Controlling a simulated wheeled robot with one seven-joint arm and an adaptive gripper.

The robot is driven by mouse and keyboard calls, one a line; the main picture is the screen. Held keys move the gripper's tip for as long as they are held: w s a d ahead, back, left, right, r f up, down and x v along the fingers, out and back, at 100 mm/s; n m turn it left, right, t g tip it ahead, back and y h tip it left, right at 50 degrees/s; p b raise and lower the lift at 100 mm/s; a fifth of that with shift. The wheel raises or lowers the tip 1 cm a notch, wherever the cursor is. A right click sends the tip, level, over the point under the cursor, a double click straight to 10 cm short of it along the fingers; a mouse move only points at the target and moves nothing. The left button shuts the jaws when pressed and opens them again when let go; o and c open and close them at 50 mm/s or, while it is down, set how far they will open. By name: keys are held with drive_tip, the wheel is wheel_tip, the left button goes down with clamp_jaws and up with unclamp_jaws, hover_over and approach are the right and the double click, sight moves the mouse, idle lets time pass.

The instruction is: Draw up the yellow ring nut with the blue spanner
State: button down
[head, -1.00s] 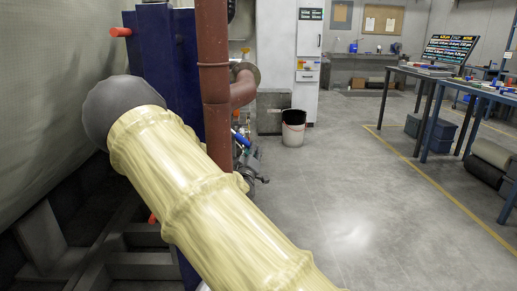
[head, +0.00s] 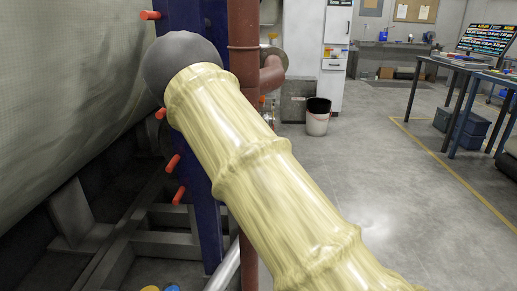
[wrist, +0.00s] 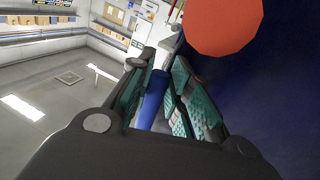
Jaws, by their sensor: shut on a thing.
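In the wrist view my gripper (wrist: 164,68) is shut on the blue spanner (wrist: 153,98), whose handle lies between the green-padded fingers. The spanner's far end is hard to make out. In the head view my gripper and the spanner are hidden; my arm in its pale yellow sleeve fills the middle. I cannot make out the yellow ring nut in either view. A small yellow patch (head: 150,289) is cut off at the bottom edge of the head view, and I cannot tell what it is.
A dark blue post (head: 203,200) bears several orange pegs (head: 173,163). A large orange-red round end (wrist: 222,22) is close to my fingers at upper right. A brown pipe (head: 243,60) stands right of the post. The floor (head: 385,190) at right is clear.

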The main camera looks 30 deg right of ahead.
drive_tip(key=shift+w+a+r, duration=0.15)
drive_tip(key=shift+r, duration=0.05)
drive_tip(key=shift+s, duration=0.2)
drive_tip(key=shift+s+a+f+p, duration=0.2)
drive_tip(key=shift+s+a+p, duration=0.15)
drive_tip(key=shift+s, duration=0.3)
drive_tip(key=shift+s+d+r, duration=0.1)
drive_tip(key=shift+d, duration=0.05)
drive_tip(key=s+d+r+n+t+p, duration=0.3)
drive_tip(key=s+d+r+n+p, duration=0.3)
drive_tip(key=n, duration=0.7)
drive_tip(key=d+r, duration=0.2)
drive_tip(key=d, duration=0.2)
drive_tip(key=shift+s+d+r, duration=0.2)
drive_tip(key=shift+s+d, duration=0.1)
drive_tip(key=shift+d, duration=0.1)
drive_tip(key=shift+s+r, duration=0.15)
drive_tip(key=shift+r, duration=0.1)
